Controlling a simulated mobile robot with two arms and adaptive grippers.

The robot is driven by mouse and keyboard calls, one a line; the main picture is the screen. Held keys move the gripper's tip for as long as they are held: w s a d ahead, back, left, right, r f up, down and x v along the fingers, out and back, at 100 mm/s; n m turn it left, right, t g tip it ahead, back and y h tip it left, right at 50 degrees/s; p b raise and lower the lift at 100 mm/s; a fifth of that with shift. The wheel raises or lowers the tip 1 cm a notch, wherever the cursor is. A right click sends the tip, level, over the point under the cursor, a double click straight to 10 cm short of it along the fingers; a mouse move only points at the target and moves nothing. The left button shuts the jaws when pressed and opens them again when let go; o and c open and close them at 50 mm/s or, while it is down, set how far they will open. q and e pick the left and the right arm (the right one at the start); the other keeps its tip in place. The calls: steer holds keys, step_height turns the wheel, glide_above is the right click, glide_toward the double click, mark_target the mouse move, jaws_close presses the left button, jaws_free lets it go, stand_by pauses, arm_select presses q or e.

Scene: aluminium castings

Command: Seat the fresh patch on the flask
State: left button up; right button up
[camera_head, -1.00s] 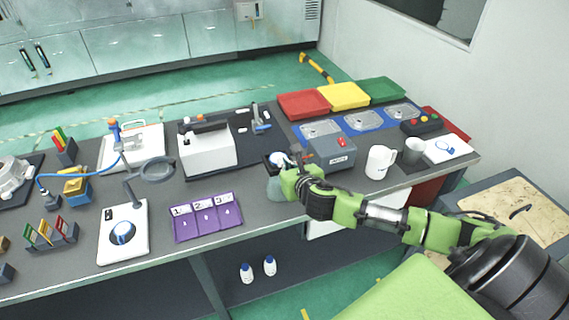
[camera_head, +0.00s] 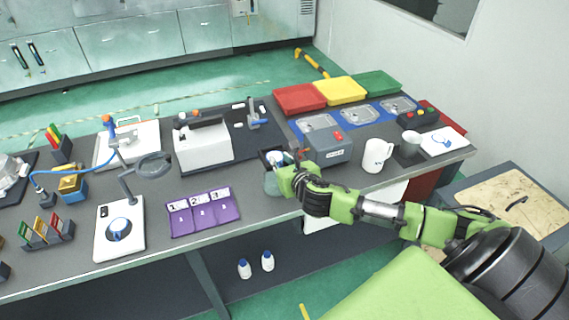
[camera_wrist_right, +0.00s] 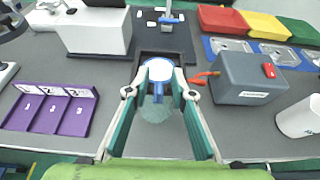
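My right gripper (camera_head: 277,168) reaches the front edge of the bench, and its two spread fingers show in the right wrist view (camera_wrist_right: 161,74). A round white piece with blue parts (camera_wrist_right: 160,73) lies between or just beyond the fingertips; I cannot tell whether they touch it. It also shows in the head view (camera_head: 275,157), at a dark square holder. A translucent greenish vessel (camera_wrist_right: 155,110) is below and between the fingers, partly hidden in the head view. I cannot tell which piece is the patch or the flask. My left gripper is out of view.
A grey box with a red switch (camera_head: 328,150) stands close to the right of my gripper. A white mug (camera_head: 376,155) is farther right. Purple numbered trays (camera_head: 203,216) and a white scale (camera_head: 105,245) with a round blue-and-white piece are left. A white machine (camera_head: 203,147) stands behind.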

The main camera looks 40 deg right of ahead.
steer(key=v, duration=1.2)
steer(key=shift+w, duration=0.1)
